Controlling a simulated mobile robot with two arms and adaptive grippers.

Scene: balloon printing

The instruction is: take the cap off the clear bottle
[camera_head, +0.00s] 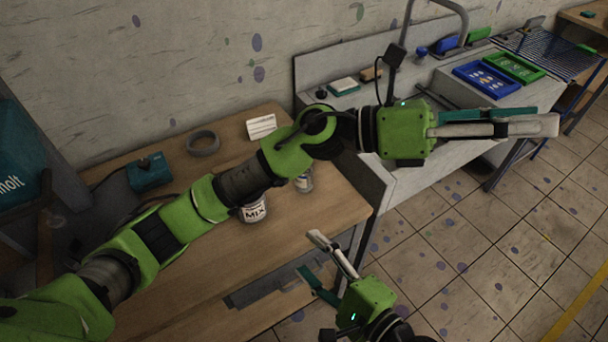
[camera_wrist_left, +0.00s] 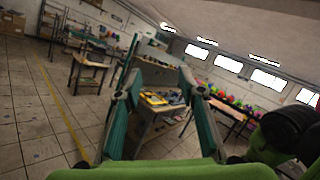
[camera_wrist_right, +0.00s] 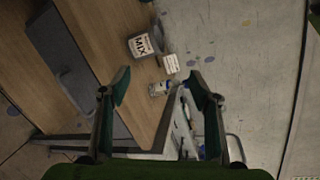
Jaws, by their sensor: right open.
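The small clear bottle (camera_head: 304,182) stands on the wooden table near its right edge, just below my left arm, which partly hides it in the head view. It also shows in the right wrist view (camera_wrist_right: 158,89), between the open fingers but well beyond them. Its cap is too small and dark to make out. My right gripper (camera_head: 311,255) is open and empty, in front of the table's near right corner, apart from the bottle. My left gripper (camera_head: 545,120) is stretched out to the right over the sink counter and floor; its fingers (camera_wrist_left: 162,75) are apart and empty.
A white MIX tub (camera_head: 253,210) stands left of the bottle, partly under my left arm. A white card (camera_head: 262,126), a grey ring (camera_head: 203,142) and a teal device (camera_head: 148,172) are farther back. Blue (camera_head: 487,80) and green (camera_head: 515,67) trays lie on the counter.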

